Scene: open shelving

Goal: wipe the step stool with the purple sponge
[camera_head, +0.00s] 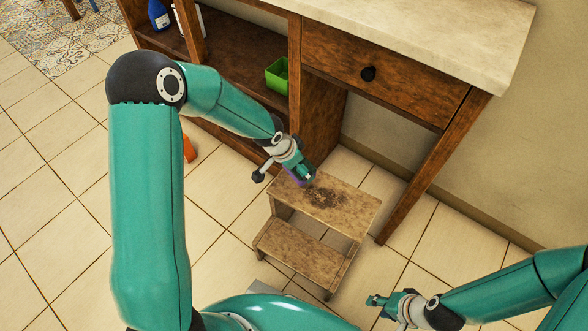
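The wooden two-step step stool (352,207) stands on the tiled floor in front of the shelving, with a dark dirty patch (322,197) on its top step. My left gripper (300,172) is over the back left corner of that step, shut on the purple sponge (296,179). The sponge is mostly hidden by the gripper, and I cannot tell whether it touches the wood. My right gripper (376,301) is to the right of the stool's front, apart from it. It looks empty; its finger gap cannot be made out.
A brown wooden shelf unit (235,48) with a pale countertop stands behind the stool. A green open box (277,75) and a blue bottle (158,15) are on its shelves. An orange object (189,149) is on the floor at left.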

